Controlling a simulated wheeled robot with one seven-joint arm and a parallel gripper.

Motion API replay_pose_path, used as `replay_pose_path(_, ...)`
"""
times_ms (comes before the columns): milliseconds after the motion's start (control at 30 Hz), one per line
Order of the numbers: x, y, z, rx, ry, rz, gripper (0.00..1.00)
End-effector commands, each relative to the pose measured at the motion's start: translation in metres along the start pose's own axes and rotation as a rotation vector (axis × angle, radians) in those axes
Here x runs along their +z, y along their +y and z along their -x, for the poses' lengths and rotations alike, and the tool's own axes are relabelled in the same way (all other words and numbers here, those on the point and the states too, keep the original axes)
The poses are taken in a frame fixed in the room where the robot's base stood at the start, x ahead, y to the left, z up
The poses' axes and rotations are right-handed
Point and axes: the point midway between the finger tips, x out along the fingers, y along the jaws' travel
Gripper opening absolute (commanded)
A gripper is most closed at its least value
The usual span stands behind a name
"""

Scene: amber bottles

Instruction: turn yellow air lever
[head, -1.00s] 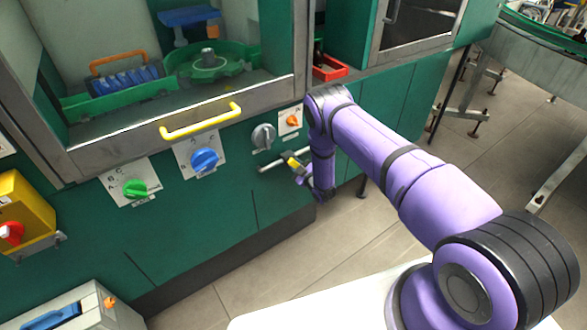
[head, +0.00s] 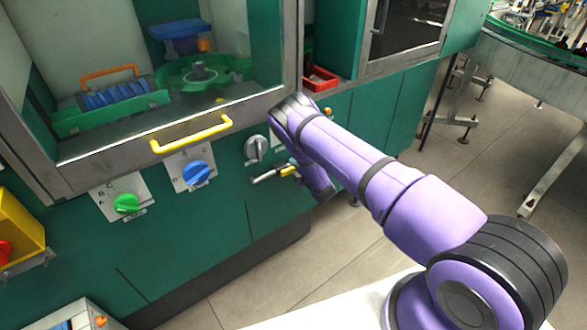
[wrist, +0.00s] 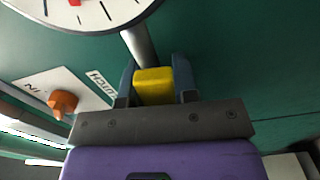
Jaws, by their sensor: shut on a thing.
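The yellow air lever (head: 289,170) sits on a short metal pipe (head: 266,177) that sticks out of the green machine front, low and right of the grey knob. In the wrist view the lever's yellow block (wrist: 153,87) lies between the two dark fingers of my gripper (wrist: 155,88), which are shut on it. The metal pipe (wrist: 139,46) runs up behind the block toward a round white dial (wrist: 85,10). In the head view my purple arm hides most of the gripper.
A grey knob (head: 256,147), blue knob (head: 197,173) and green knob (head: 126,204) line the front, under a yellow handle (head: 192,134). An orange knob (wrist: 64,102) is left of the gripper in the wrist view. Open floor (head: 330,250) lies below.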

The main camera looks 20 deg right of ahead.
Motion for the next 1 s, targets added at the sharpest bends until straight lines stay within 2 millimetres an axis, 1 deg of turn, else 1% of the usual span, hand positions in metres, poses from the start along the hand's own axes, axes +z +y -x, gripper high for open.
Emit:
replay_pose_path(300, -0.0005, 0.0051, 0.0004, -0.001, 0.000, 0.093, 0.00)
replay_pose_path(767, -0.0005, 0.0056, 0.0006, -0.002, 0.000, 0.105, 0.00)
replay_pose_path(800, -0.0005, 0.0055, 0.0006, -0.002, 0.000, 0.105, 0.32)
replay_pose_path(900, -0.0006, 0.0056, 0.0005, -0.002, 0.000, 0.105, 0.53)
replay_pose_path(1000, -0.0005, 0.0058, 0.0004, -0.001, 0.000, 0.104, 0.53)
